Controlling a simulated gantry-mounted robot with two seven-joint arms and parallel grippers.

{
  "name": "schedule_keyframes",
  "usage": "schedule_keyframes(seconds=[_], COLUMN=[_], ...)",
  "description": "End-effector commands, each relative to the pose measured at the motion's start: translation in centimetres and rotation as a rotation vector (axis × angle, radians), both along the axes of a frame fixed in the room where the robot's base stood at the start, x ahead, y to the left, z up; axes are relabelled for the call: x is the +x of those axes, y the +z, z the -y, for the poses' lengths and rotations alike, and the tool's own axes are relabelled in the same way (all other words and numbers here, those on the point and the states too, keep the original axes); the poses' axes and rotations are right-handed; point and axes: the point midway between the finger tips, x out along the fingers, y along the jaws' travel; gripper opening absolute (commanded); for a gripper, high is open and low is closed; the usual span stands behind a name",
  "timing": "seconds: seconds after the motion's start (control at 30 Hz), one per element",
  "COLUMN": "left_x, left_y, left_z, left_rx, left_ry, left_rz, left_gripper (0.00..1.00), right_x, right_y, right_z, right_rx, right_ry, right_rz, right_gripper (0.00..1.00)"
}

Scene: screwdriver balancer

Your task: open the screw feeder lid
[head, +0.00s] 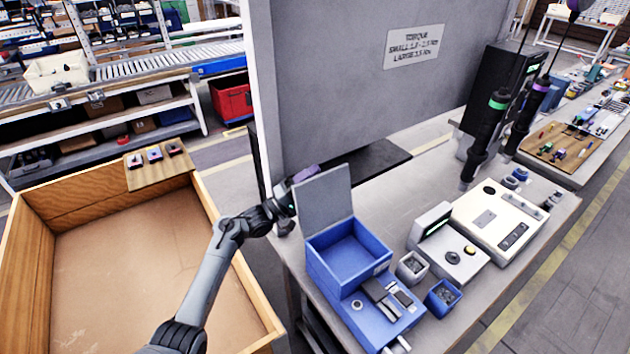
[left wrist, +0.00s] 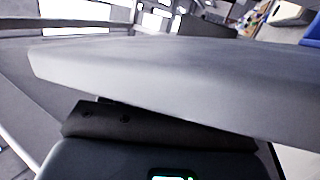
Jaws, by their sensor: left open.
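The screw feeder is a blue box (head: 318,268) on the workbench, with an open, hollow top bin and a lower front part. Its grey lid (head: 324,200) stands up nearly vertical at the back left edge of the bin. My left gripper (head: 303,176) is at the lid's upper left edge, partly hidden behind it. It is open; I cannot tell whether it touches the lid. In the left wrist view a large grey slab (left wrist: 170,85), likely the lid, crosses the picture close above a dark gripper part (left wrist: 150,130). My right gripper is not in view.
A grey torque board (head: 350,90) rises behind the feeder. Small screw bins (head: 442,298), a white device (head: 490,220) and hanging screwdrivers (head: 487,130) stand to the right. A wooden-walled crate (head: 120,240) lies left, under my left arm.

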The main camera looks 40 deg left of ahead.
Motion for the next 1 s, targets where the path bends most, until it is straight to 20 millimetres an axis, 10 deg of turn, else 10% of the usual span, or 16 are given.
schedule_keyframes(seconds=[0.23,0.6,1.0], left_x=[0.0,0.0,-0.5], left_y=[0.0,0.0,1.4], left_z=[0.0,0.0,1.6], left_rx=[0.000,0.000,0.142], left_ry=[0.000,0.001,0.001], left_rz=[0.000,0.000,0.041], left_gripper=[0.55,0.00,0.00], right_x=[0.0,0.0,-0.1], right_y=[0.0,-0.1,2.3], right_z=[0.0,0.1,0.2], right_rx=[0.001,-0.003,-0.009], right_ry=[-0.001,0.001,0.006], right_rz=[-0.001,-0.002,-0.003], right_gripper=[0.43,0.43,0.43])
